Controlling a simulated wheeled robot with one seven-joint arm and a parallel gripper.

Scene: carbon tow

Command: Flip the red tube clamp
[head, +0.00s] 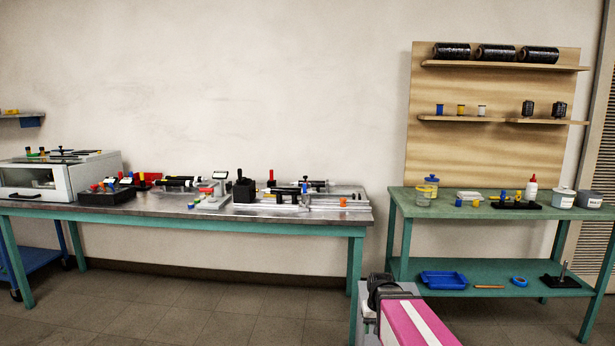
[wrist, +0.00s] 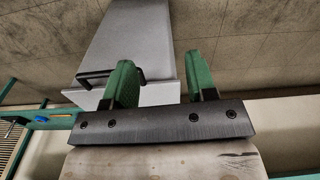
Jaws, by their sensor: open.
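Small red parts show among the fixtures on the long metal-topped bench (head: 110,212) in the head view. One is an upright red handle (head: 271,175) behind the black block, near a dark tube. Another is a red piece (head: 207,190) lying low beside the small scale. They are too small to tell which is the red tube clamp or how its lever stands. My gripper (wrist: 160,82) shows in the wrist view with two green fingers well apart and nothing between them. It is over the floor, away from the bench top. No clamp shows in the wrist view.
A green two-level table (head: 400,199) stands at the right with jars, bottles and a blue tray (head: 443,280). A wooden shelf board (head: 480,90) holding black spools is behind it. A white cabinet (head: 90,180) sits on the bench's left end. Floor before the bench is clear.

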